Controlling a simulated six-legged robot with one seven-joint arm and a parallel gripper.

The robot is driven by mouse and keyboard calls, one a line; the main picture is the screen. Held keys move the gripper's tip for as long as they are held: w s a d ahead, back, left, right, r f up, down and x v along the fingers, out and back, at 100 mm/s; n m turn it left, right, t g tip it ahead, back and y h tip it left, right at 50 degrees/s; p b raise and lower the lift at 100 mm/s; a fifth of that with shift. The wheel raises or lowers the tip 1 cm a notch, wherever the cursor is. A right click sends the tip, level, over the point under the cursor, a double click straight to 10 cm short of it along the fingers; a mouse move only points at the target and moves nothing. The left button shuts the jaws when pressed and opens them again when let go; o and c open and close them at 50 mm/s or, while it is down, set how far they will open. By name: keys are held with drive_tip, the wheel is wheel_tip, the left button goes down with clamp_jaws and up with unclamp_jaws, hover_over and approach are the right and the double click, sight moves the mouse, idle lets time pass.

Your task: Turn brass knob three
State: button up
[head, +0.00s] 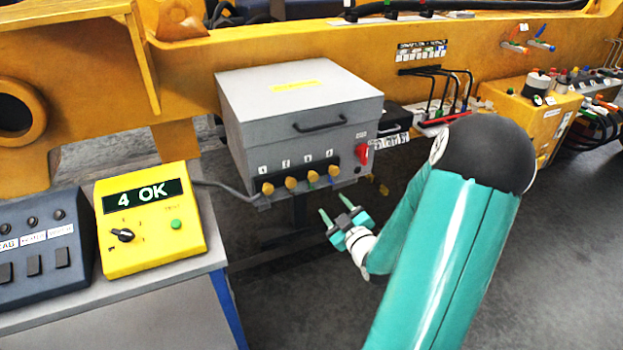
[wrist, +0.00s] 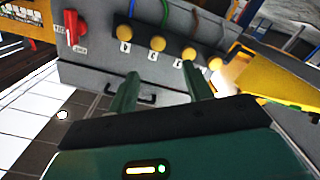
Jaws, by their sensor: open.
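A row of several brass knobs runs along the lower front edge of a grey box (head: 300,125). Small labels sit above them, too small to read surely. Counted from the left in the head view, the third brass knob (head: 312,177) is second from the red switch. In the wrist view, where the row appears reversed, this knob (wrist: 158,43) is second from the left. My gripper (head: 331,202) is open and empty, in front of and below the knobs' right end. In the wrist view my gripper's fingers (wrist: 162,85) point toward the row, apart from it.
A red switch (head: 362,155) is on the box's right front. A yellow unit (head: 150,225) reading "4 OK" and a dark control panel (head: 40,245) stand on a bench at left. A yellow beam (head: 340,45) runs behind. Dark floor is open at right.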

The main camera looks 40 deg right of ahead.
sight(314, 178)
drive_tip(key=x, duration=1.3)
drive_tip(key=shift+w+d+r, duration=0.1)
drive_tip(key=shift+w+d, duration=0.15)
drive_tip(key=shift+d, duration=0.05)
drive_tip(key=shift+c, duration=0.2)
drive_tip(key=c, duration=0.9)
